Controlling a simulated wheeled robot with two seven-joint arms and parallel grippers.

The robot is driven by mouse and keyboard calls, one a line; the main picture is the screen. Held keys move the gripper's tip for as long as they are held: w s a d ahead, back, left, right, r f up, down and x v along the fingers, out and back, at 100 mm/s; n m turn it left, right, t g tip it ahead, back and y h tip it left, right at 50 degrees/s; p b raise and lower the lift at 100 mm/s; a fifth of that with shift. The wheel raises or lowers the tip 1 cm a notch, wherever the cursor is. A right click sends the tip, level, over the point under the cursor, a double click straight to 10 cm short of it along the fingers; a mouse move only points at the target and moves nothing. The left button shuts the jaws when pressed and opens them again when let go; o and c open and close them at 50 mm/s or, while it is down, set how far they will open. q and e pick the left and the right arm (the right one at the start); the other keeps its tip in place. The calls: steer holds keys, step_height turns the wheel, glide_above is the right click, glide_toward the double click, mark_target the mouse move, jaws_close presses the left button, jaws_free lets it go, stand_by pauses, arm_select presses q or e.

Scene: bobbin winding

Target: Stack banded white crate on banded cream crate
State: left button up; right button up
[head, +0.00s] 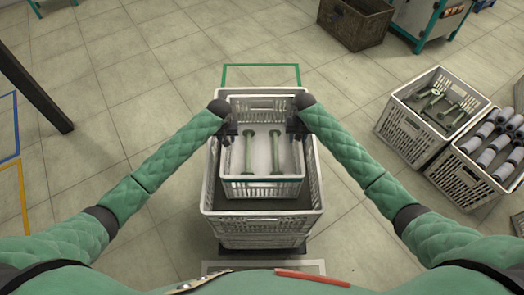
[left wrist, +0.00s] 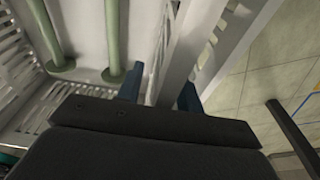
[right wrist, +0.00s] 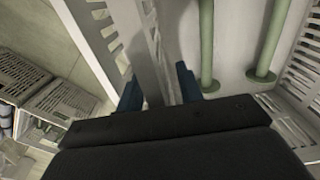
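The white crate (head: 265,189) holds two green bobbins (head: 248,160) and shows slotted walls. It appears over the opening of a larger-looking pale crate (head: 262,218), with its near wall in front of that crate's dark interior. I cannot tell whether it rests or hangs there. My left gripper (head: 231,131) is at the white crate's left wall, and my right gripper (head: 296,127) is at its right wall. In the left wrist view, the blue fingers (left wrist: 160,93) straddle a wall; the right wrist view shows fingers (right wrist: 158,90) likewise.
The lower crate stands on a dark base (head: 298,249). A green floor outline (head: 262,66) lies beyond. At right stand a crate with green bobbins (head: 408,127) and a crate with grey spools (head: 462,177). A brown bin (head: 352,27) is at the back. Floor at left is mostly clear.

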arm_select(q)
jaws_close()
arm_select(e)
jaws_close()
arm_select(q)
steer(key=shift+r, duration=0.1)
arm_select(e)
steer(key=shift+r, duration=0.1)
stand_by(1.1)
